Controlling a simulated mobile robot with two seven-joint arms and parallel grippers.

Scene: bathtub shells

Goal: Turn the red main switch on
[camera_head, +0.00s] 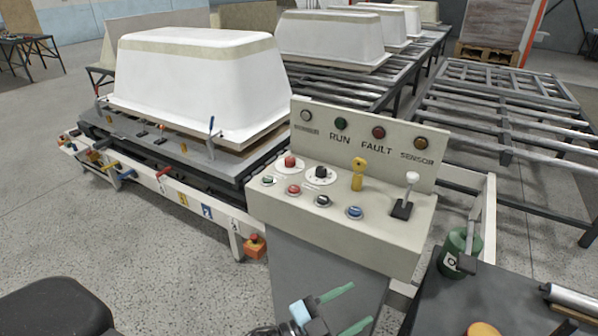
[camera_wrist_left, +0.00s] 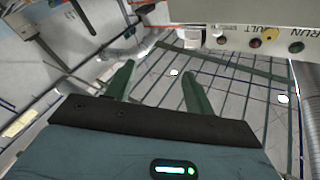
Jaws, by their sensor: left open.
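The red main switch (camera_head: 290,161) is a red knob on a round white plate at the upper left of the sloped control panel (camera_head: 395,240). A similar black knob (camera_head: 320,172) sits to its right. Which way the red knob points is too small to tell. My left gripper (camera_head: 360,304) is at the bottom of the head view, in front of and below the panel, apart from it. Its green fingers are open with nothing between them, also in the left wrist view (camera_wrist_left: 157,70). My right gripper is not in view.
Below the knobs are green, red (camera_head: 294,190), black and blue (camera_head: 354,212) buttons. A yellow key (camera_head: 358,175) and a white-topped lever (camera_head: 411,180) stand up to the right. A lamp board (camera_head: 360,145) rises behind. A green can (camera_head: 457,250) stands at right.

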